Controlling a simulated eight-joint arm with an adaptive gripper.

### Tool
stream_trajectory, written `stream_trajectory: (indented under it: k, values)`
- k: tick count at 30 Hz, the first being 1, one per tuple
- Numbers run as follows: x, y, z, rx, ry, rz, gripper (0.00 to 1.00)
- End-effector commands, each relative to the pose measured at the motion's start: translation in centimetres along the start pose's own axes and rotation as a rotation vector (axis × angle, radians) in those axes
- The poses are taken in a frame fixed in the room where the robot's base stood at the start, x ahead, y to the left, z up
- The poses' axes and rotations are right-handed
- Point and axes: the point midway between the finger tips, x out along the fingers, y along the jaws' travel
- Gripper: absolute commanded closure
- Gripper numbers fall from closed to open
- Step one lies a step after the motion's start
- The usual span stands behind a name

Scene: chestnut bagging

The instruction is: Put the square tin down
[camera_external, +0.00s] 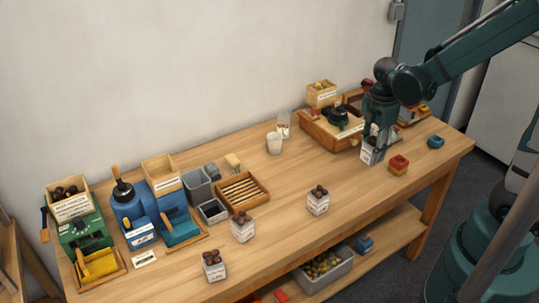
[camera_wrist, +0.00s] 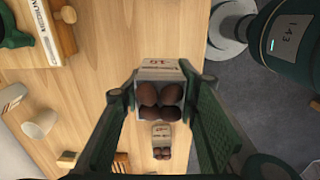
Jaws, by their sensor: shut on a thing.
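The square tin (camera_external: 366,156) is white with printed labels and holds brown chestnuts. It is upright at the right part of the table, below my gripper (camera_external: 374,132). In the wrist view the square tin (camera_wrist: 165,67) sits between the two green fingers of my gripper (camera_wrist: 158,84), which are shut on its sides. Several chestnuts show in its open top. I cannot tell whether its base touches the table or is slightly above it.
Similar filled tins stand on the table (camera_external: 285,240) at the front middle (camera_external: 318,207), front left (camera_external: 243,234) and near edge (camera_external: 214,274). A wooden tray (camera_external: 311,126) stands behind. The table's centre has free room.

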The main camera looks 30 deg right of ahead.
Motion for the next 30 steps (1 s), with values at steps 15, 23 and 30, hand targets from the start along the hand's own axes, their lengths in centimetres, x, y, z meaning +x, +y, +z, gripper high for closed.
stream_trajectory:
  k: [15,23,30]
  values:
    - [-1.1,9.0,-6.6,-0.013,0.000,0.000,0.82]
    - [-1.1,13.3,-10.8,-0.020,0.000,0.000,0.82]
    - [-0.8,16.9,-15.0,-0.025,0.000,0.000,0.82]
